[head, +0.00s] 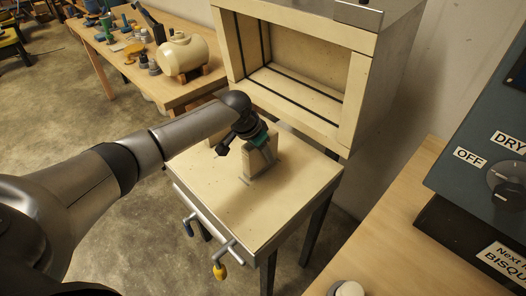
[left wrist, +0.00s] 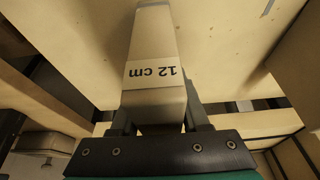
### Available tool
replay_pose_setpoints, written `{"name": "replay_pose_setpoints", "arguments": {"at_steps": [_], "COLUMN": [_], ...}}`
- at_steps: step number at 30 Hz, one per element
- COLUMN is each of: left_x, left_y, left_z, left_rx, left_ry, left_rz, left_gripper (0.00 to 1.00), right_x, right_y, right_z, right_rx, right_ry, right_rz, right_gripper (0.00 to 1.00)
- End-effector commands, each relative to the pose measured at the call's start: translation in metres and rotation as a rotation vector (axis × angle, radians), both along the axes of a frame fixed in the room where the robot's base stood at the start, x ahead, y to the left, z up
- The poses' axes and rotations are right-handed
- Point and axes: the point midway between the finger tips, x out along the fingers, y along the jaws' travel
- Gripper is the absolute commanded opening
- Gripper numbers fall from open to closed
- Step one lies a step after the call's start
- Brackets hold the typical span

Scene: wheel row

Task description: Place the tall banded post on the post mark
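A pale post (head: 254,166) is at the middle of the small cream-topped table, below my left gripper (head: 259,148). In the left wrist view the post (left wrist: 152,45) carries a white band printed "12 cm", upside down in the picture. The fingers of the left gripper (left wrist: 157,118) lie against both sides of the post, so it is shut on it. In the head view the post looks near upright, with its foot at or close to the tabletop; I cannot tell whether it touches. A thin grey mark (left wrist: 285,20) shows in the wrist view. My right gripper is not in view.
An open cream-framed box (head: 300,75) stands behind the small table (head: 215,190). Hooks with coloured ends (head: 219,270) stick out at its front. A dark panel with a dial (head: 505,173) is at right. A workbench (head: 205,88) with a cream tank (head: 184,54) is at back left.

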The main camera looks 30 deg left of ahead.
Motion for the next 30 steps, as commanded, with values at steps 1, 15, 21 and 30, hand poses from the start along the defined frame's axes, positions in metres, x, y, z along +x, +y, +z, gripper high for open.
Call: {"name": "replay_pose_setpoints", "arguments": {"at_steps": [1, 15, 21, 30], "left_x": [0.000, 0.000, -0.009, -0.031], "left_y": [0.000, 0.000, 0.004, 0.011], "left_z": [0.000, 0.004, 0.027, 0.083], "left_rx": [0.000, 0.001, 0.001, 0.001], "left_ry": [0.001, 0.000, 0.001, 0.001], "left_rz": [0.000, -0.001, -0.001, -0.001], "left_gripper": [0.52, 0.70, 0.70, 0.70], "right_x": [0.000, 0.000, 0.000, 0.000], "right_y": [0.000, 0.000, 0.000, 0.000], "right_z": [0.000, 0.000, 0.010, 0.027], "right_rx": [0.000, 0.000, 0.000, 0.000], "right_ry": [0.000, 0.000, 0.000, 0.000], "right_rz": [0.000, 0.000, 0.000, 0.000], "right_gripper": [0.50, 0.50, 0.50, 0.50]}}
